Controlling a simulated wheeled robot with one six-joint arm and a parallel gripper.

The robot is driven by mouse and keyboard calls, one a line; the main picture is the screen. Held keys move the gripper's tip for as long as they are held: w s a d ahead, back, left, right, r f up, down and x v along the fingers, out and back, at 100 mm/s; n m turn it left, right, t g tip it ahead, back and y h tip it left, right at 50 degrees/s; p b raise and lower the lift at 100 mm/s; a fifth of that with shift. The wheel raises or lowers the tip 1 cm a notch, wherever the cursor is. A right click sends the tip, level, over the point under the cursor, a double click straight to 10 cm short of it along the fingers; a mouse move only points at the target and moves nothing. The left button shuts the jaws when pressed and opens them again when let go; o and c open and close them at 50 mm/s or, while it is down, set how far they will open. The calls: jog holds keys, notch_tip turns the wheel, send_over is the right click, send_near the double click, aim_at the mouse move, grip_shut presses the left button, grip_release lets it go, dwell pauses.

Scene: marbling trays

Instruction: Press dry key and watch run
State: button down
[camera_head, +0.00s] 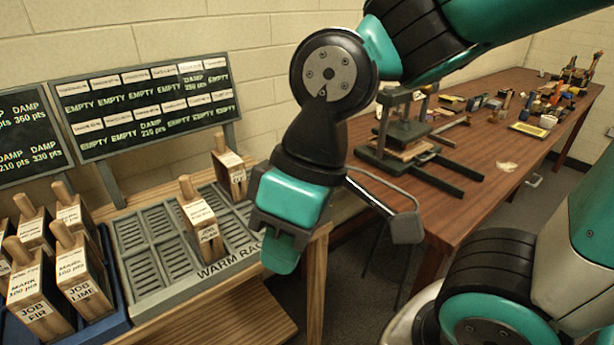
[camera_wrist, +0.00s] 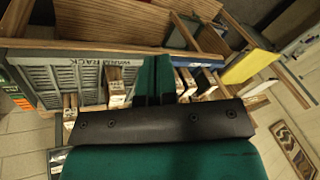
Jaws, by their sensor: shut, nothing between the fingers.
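My gripper (camera_head: 283,255) is shut and empty, pointing down just right of the grey warm rack (camera_head: 150,290). Its closed fingers (camera_wrist: 153,78) also show in the wrist view, in front of the rack (camera_wrist: 45,57). Two wooden blocks with handles stand in the rack, one near the middle (camera_head: 208,233) and one at the back right (camera_head: 237,178). The status board (camera_head: 150,101) behind it reads mostly EMPTY, with two slots marked DAMP, one of them 210 pts. I cannot make out a dry key in either view.
A blue tray (camera_head: 117,318) at the left holds several wooden blocks labelled with jobs. A second board (camera_head: 28,130) at the far left shows DAMP entries. A brown table (camera_head: 480,150) at the right carries a press (camera_head: 405,140) and many small items.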

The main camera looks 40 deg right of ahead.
jog(key=w+d+r+m+h+p, duration=0.1)
jog(key=w+d+m+p, duration=0.1)
jog(key=w+d, duration=0.45)
jog(key=w+d+r+m+h+p, duration=0.15)
jog(key=w+d, duration=0.25)
jog(key=w, duration=0.5)
jog(key=w+d+f+m+h+p, duration=0.1)
jog(key=w+d+f+m+p, duration=0.1)
jog(key=w+d, duration=0.5)
jog(key=d+f+m, duration=0.1)
jog(key=d, duration=0.4)
jog(key=shift+d+h, duration=0.35)
jog(key=shift+d, duration=0.05)
jog(key=shift+f, duration=0.15)
notch_tip(320, 180, down, 14)
jog(key=p, duration=0.3)
jog(key=shift+s+r, duration=0.1)
jog(key=shift+r, duration=0.1)
jog(key=shift+f, duration=0.2)
